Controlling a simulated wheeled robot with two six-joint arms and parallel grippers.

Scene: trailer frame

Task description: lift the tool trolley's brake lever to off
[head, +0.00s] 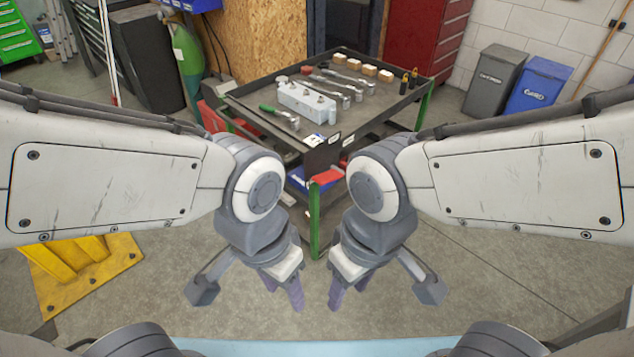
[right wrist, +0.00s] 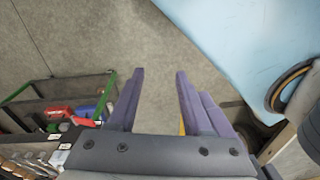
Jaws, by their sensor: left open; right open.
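The tool trolley (head: 262,142) stands ahead of me, a dark tray top on green posts. A red part that may be the brake lever (head: 326,176) sits at its near corner, between my forearms; its exact position is unclear. Small white labels (head: 314,140) are on the near edge above it. My left gripper (head: 283,292) is open and empty, pointing down in front of the trolley. My right gripper (head: 350,288) is open and empty beside it, also apart from the trolley. The right wrist view shows its spread fingers (right wrist: 158,74) over bare floor, with the trolley's green frame (right wrist: 60,88) at left.
Wrenches, a grey socket block (head: 307,101) and several small blocks lie on the trolley top. A green gas cylinder (head: 188,65) stands behind left. A yellow steel stand (head: 85,270) is on the floor at left. Grey and blue bins (head: 538,85) stand back right. Floor before the trolley is clear.

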